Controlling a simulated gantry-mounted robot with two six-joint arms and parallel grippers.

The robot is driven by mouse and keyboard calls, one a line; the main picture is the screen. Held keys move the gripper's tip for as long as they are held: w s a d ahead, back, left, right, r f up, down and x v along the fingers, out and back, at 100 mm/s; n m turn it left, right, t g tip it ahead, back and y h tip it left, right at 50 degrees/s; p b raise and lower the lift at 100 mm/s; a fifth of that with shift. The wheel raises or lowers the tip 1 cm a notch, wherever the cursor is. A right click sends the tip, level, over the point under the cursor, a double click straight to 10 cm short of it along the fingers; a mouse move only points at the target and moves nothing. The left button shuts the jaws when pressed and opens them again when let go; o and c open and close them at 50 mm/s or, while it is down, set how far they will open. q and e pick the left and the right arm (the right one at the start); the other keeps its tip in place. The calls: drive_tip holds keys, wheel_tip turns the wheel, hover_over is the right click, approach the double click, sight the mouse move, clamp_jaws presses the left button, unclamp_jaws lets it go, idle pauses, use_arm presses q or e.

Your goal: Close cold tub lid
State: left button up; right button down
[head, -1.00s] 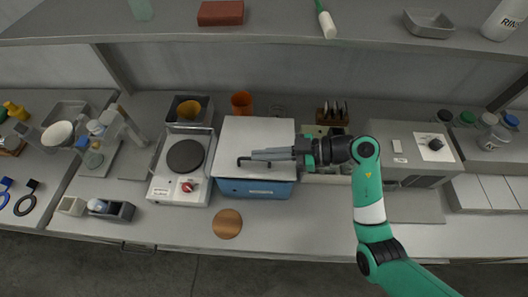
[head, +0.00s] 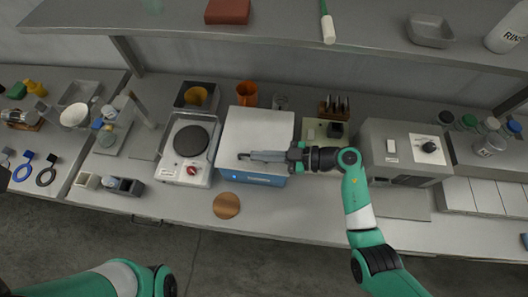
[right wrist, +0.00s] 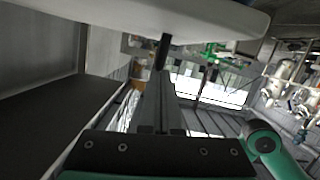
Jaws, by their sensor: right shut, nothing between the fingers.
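The cold tub (head: 250,178) is a blue box in the middle of the bench in the head view. Its white lid (head: 257,122) lies over the top and looks about flat; I cannot tell whether a gap remains under it. A dark bar-like handle (head: 243,156) shows at the fingertips of my right gripper (head: 256,156). This gripper is shut and empty, lying across the lid's front part and pointing left. In the right wrist view the shut fingers (right wrist: 158,90) point toward a black post (right wrist: 163,52) under a white slab (right wrist: 130,14). My left gripper is out of view.
A hot plate (head: 190,145) stands left of the tub, and a grey box with a knob (head: 405,150) stands to the right. An orange cup (head: 247,93) is behind. A copper-coloured disc (head: 226,206) lies in front. A shelf (head: 290,45) overhangs the back.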

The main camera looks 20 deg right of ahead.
wheel_tip(320, 180, up, 5)
drive_tip(key=p, duration=0.7)
drive_tip(key=s+f+v, duration=0.1)
drive_tip(key=v, duration=0.8)
drive_tip(key=shift+d+p, duration=0.25)
drive_tip(key=shift+p, duration=0.1)
drive_tip(key=shift+s+r, duration=0.1)
